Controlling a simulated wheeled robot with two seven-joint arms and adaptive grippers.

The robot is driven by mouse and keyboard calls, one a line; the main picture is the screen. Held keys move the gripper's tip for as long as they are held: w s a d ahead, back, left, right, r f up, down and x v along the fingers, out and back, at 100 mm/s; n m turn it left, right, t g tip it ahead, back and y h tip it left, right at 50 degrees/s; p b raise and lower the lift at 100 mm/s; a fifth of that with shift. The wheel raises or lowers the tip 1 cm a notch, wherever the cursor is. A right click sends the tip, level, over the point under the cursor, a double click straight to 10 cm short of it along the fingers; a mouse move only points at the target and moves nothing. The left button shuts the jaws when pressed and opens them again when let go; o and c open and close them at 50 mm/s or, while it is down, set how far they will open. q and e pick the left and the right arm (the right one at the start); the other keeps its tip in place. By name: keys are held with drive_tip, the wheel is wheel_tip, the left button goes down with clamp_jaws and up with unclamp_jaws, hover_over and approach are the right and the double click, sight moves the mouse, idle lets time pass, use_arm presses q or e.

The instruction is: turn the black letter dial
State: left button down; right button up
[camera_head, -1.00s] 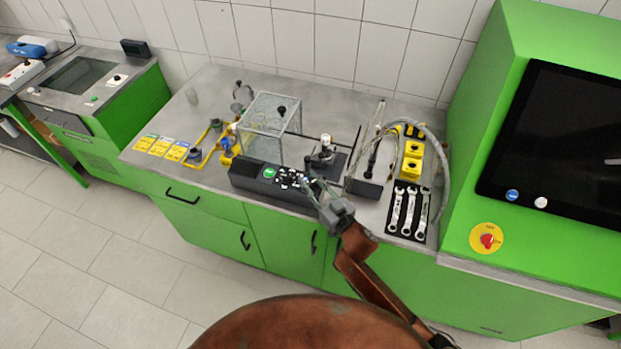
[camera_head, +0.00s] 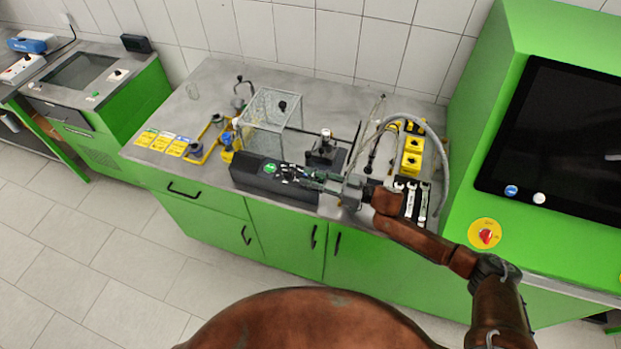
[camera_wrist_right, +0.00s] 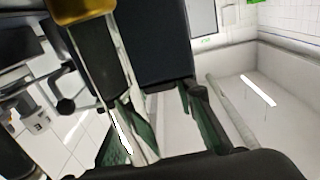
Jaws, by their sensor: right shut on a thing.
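The black letter dial, with white markings around it (camera_head: 287,170), sits on the sloped front of a black control box (camera_head: 247,176) below the clear cage. My right gripper (camera_head: 303,177) reaches in from the right, low along the box front, with its fingertips at the dial. It is shut on the dial, and its fingers partly cover it. In the right wrist view the gripper's dark green fingers (camera_wrist_right: 160,118) show close up against dark parts; the dial's letters cannot be read there. My left gripper is not in view.
A clear cage (camera_head: 268,122) stands behind the box. A dark device (camera_head: 326,149) with a round top is close behind my gripper. The bench's back left is mostly clear.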

drive_tip(key=shift+r, duration=0.1)
idle(0.3)
drive_tip(key=o, duration=1.2)
drive_tip(key=shift+c, duration=0.2)
drive_tip(key=shift+d, duration=0.2)
drive_tip(key=v, duration=0.7)
